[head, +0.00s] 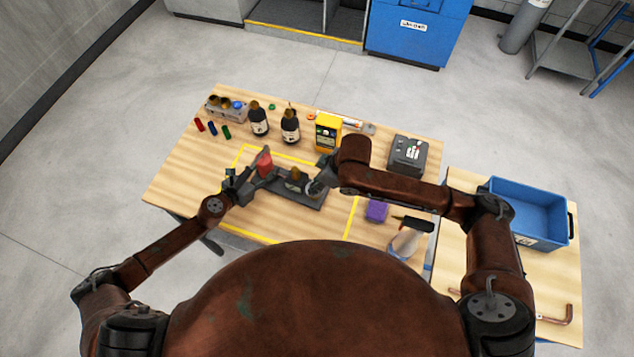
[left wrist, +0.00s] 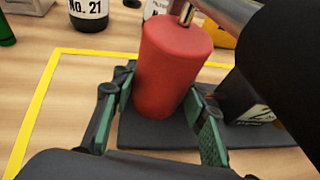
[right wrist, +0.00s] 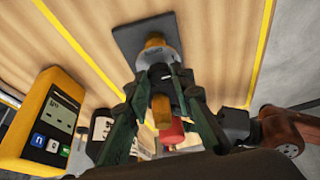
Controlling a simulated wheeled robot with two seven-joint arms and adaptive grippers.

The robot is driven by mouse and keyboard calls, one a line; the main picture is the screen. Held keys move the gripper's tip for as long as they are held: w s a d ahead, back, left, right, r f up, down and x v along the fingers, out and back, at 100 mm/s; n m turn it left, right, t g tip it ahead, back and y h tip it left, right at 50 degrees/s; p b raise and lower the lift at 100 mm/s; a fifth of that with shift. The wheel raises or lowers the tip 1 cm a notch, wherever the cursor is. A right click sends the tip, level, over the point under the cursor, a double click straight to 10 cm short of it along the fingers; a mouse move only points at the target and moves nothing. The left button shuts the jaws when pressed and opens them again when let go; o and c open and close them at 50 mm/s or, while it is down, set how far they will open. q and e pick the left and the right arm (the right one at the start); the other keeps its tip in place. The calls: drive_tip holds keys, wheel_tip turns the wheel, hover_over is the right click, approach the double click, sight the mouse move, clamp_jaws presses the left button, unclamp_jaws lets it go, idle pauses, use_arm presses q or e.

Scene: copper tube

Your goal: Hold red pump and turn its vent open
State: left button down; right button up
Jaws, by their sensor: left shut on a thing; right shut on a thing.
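The red pump (left wrist: 170,70) is a red cylinder, slightly tilted in the left wrist view, by a dark base plate (left wrist: 150,138). In the head view the red pump (head: 264,164) is at the plate's left end. My left gripper (left wrist: 163,90) is shut around its sides. My right gripper (right wrist: 164,78) is shut on a small part, apparently the vent (right wrist: 162,110), whose brass-coloured end shows between the fingers. The fingers partly hide it, so its turn angle cannot be told. A brass-coloured knob (right wrist: 155,40) sits on the plate beyond the right fingertips.
A yellow meter (head: 328,132) and dark bottles (head: 289,128) stand behind the plate. A purple block (head: 376,210) and a spray bottle (head: 405,243) lie toward the front right. Yellow tape (left wrist: 60,75) outlines the work area.

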clamp_jaws()
drive_tip(key=shift+w+n, duration=0.1)
drive_tip(key=shift+n, duration=0.2)
drive_tip(key=n, duration=0.1)
drive_tip(key=n+g, duration=0.1)
drive_tip(key=shift+w+d+n, duration=0.15)
drive_tip(key=shift+w+n, duration=0.05)
drive_tip(key=shift+n, duration=0.2)
drive_tip(key=shift+w+n+g, duration=0.1)
drive_tip(key=shift+n+g, duration=0.5)
drive_tip(key=shift+n, duration=0.6)
drive_tip(key=o, duration=0.7)
unclamp_jaws()
